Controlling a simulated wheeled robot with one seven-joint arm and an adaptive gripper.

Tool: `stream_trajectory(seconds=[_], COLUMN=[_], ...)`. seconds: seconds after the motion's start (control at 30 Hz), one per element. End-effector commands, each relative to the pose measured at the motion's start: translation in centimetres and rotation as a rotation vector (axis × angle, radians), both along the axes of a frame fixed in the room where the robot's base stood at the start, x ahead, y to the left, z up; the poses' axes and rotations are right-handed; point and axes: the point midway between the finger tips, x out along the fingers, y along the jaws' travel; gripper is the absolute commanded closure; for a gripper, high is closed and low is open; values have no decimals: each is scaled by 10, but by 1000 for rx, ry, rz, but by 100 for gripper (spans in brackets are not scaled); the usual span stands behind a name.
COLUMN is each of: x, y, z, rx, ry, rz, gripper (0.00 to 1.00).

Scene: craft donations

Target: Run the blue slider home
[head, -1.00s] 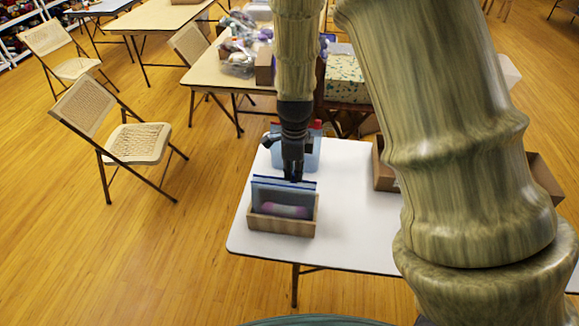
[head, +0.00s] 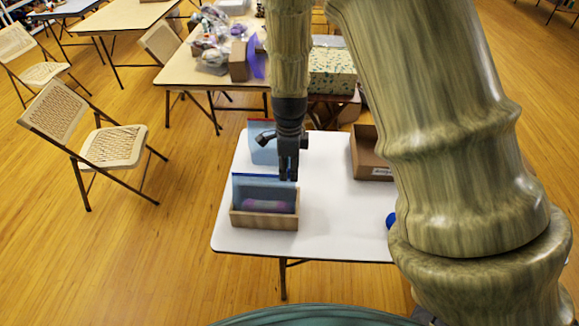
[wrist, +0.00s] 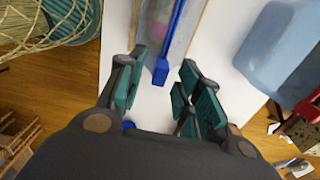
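A clear zip bag (head: 252,192) with a blue strip along its top stands upright in a small wooden tray (head: 262,220) at the table's left. A pink-purple item shows inside it. In the wrist view the blue strip (wrist: 176,22) runs down to a blue slider (wrist: 160,73) at its near end. My gripper (head: 288,176) is above the bag's right end, fingers pointing down. In the wrist view my gripper (wrist: 163,75) is open, with the slider between its fingers. I see a gap on both sides of the slider.
A translucent blue tub (head: 262,148) stands behind the bag. A cardboard box (head: 369,157) is at the table's back right. A blue object (head: 391,220) is partly hidden by my arm. The white table (head: 335,215) is bare between them.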

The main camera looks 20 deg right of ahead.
Motion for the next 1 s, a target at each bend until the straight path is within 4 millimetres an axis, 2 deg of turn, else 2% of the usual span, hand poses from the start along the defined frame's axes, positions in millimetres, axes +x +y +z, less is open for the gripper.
stream_trajectory(seconds=[0.27,0.8,1.0], x=[1,1,1], y=[0,-1,0], z=[10,92,113], rx=[-1,-1,0], ry=[-2,-2,-1], rz=[0,0,0], gripper=[65,65,65])
